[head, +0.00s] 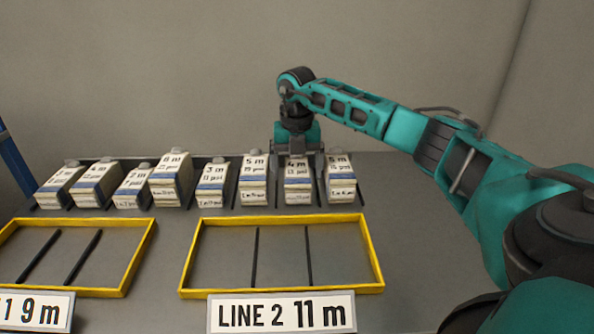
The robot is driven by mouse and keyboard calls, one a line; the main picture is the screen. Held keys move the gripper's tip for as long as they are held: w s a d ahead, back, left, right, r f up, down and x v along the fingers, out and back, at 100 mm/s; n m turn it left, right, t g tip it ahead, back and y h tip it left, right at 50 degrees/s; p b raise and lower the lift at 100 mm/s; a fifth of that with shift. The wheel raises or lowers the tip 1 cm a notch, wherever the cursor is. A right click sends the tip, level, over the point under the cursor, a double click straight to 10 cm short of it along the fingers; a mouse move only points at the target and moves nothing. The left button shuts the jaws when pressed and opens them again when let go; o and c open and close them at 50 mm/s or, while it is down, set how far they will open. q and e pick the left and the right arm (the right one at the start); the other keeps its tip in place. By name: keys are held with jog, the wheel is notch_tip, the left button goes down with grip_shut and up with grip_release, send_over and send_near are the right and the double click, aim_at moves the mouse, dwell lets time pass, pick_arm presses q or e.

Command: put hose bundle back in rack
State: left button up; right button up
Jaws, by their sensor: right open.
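Several white hose bundles with blue bands and printed length labels stand in a row in the dark rack (205,206) at the back of the table. My right gripper (297,168) points down at the bundle labelled 4 m (298,188), near the right end of the row. Its jaws are open, with one finger on each side of that bundle. Whether they touch it, I cannot tell. A bundle marked 5 m (253,182) stands to its left and another 5 m bundle (341,180) to its right. My left gripper is not in view.
A yellow-framed tray (375,262) with two dark dividers lies in front, empty, behind a sign reading LINE 2 11 m (281,313). Another empty yellow-framed tray (140,256) lies left, with a sign ending in 9 m (36,308). A plain wall rises behind the rack.

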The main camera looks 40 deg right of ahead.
aim_at(296, 169)
notch_tip(296, 169, up, 11)
jog(key=p, duration=0.1)
jog(key=shift+r+p, duration=0.15)
jog(key=shift+p, duration=0.25)
